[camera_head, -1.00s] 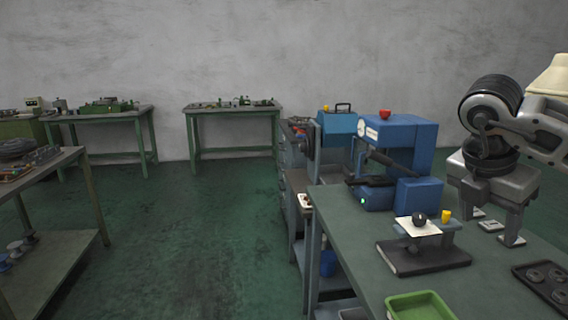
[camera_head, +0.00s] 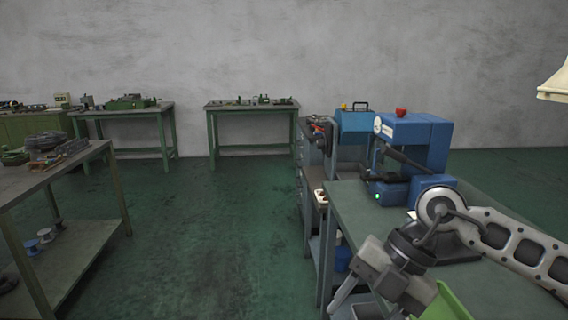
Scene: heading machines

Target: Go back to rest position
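My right arm comes in from the right edge, low over the front of the green-topped workbench (camera_head: 352,205). Its gripper (camera_head: 364,308) points down and to the left at the bench's left front edge. The fingers are apart with nothing seen between them, though the lower finger is partly cut off by the frame. My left gripper is not in view.
A blue machine (camera_head: 412,140) with a red knob stands on the bench, behind my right arm. A green tray (camera_head: 446,304) is partly hidden by the arm. A brown table (camera_head: 60,175) stands at left. The floor between is clear.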

